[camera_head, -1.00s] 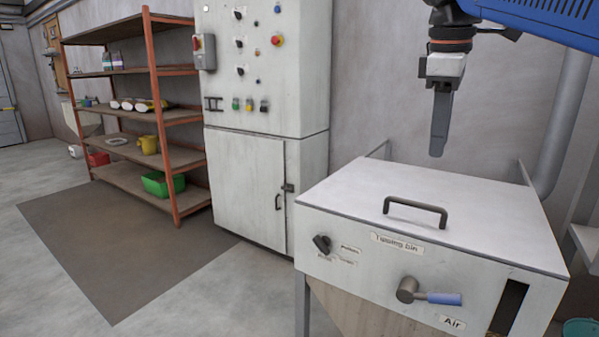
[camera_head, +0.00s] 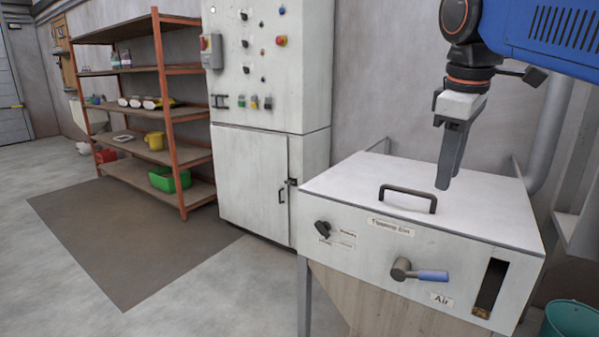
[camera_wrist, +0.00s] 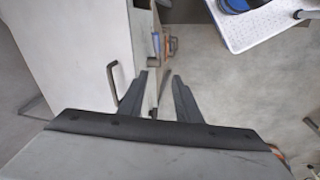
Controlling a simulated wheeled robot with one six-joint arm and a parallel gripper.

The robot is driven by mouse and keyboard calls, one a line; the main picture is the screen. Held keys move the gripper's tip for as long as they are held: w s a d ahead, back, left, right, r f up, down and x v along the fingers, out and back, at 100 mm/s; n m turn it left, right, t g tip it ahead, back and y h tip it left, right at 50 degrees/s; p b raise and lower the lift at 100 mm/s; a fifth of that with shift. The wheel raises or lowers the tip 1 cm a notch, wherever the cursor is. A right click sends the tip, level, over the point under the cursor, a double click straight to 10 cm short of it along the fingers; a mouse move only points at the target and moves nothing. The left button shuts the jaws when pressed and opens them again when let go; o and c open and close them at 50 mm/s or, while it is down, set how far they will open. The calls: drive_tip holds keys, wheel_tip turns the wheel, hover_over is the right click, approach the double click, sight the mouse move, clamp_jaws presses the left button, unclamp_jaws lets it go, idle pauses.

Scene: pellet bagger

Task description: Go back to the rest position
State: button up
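My gripper (camera_head: 446,186) points down above the right part of the tipping bin's white lid, with no contact visible. In the wrist view my gripper (camera_wrist: 160,76) shows two dark fingers apart with nothing between them. The tipping bin (camera_head: 340,262) has a dark lid handle (camera_head: 407,197), a black knob (camera_head: 323,229) and an air valve lever with a blue grip (camera_head: 432,276). The lever lies about level, pointing right. In the wrist view the lid handle (camera_wrist: 113,82) is left of the fingers.
A grey control cabinet (camera_head: 255,165) stands behind and left of the bin. An orange shelf rack (camera_head: 163,110) with several containers stands farther left. A teal bucket (camera_head: 572,320) is at the lower right. The floor at the left (camera_head: 60,290) is clear.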

drive_tip(key=s+d+f+m+t, duration=0.1)
drive_tip(key=s+f+m, duration=0.3)
drive_tip(key=f, duration=1.1)
drive_tip(key=s+d+f+m+t+y, duration=0.1)
drive_tip(key=s+f+m, duration=0.4)
drive_tip(key=s+f, duration=0.4)
wheel_tip(320, 180, down, 6)
drive_tip(key=shift+s+r, duration=0.1)
drive_tip(key=shift+s, duration=0.05)
